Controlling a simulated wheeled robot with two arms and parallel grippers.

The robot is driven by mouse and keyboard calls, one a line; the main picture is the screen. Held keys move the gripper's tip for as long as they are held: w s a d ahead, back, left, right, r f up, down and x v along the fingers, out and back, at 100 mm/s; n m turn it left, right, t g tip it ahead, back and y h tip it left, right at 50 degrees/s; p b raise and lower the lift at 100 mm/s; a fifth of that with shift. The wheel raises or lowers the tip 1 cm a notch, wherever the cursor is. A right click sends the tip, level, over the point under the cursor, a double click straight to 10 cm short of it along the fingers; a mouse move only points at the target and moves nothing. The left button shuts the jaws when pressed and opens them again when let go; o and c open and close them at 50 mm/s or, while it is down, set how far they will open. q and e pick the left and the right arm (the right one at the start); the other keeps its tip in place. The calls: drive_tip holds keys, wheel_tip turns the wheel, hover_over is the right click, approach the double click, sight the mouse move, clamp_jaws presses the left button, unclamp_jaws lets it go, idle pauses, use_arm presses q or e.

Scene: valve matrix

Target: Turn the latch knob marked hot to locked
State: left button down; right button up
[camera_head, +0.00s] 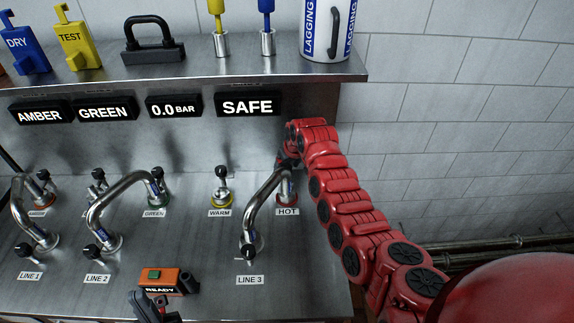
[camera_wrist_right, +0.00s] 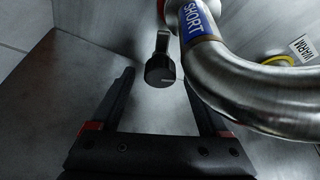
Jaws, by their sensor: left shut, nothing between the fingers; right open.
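The latch knob marked hot is a black knob (camera_wrist_right: 160,71) with a lever-like bar above it in the right wrist view. My left gripper (camera_head: 146,306) is shut and empty near the front of the bench.
A steel pipe (camera_head: 262,200) rises close beside the hot knob and runs to LINE 3. The WARM knob (camera_head: 221,184) stands to the left. An orange READY box (camera_head: 166,281) lies by my left gripper. A shelf (camera_head: 200,75) overhangs the back, above a SAFE display (camera_head: 247,105).

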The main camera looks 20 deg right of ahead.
clamp_jaws()
drive_tip(key=shift+w+a+f+m+b, duration=0.1)
drive_tip(key=shift+f+m+b, duration=0.15)
drive_tip(key=shift+b, duration=0.3)
drive_tip(key=m+h+b, duration=0.1)
drive_tip(key=m+b, duration=0.3)
drive_tip(key=b, duration=0.1)
drive_tip(key=shift+h+b, duration=0.3)
drive_tip(key=shift+r+m, duration=0.2)
drive_tip(key=shift+m, duration=0.15)
unclamp_jaws()
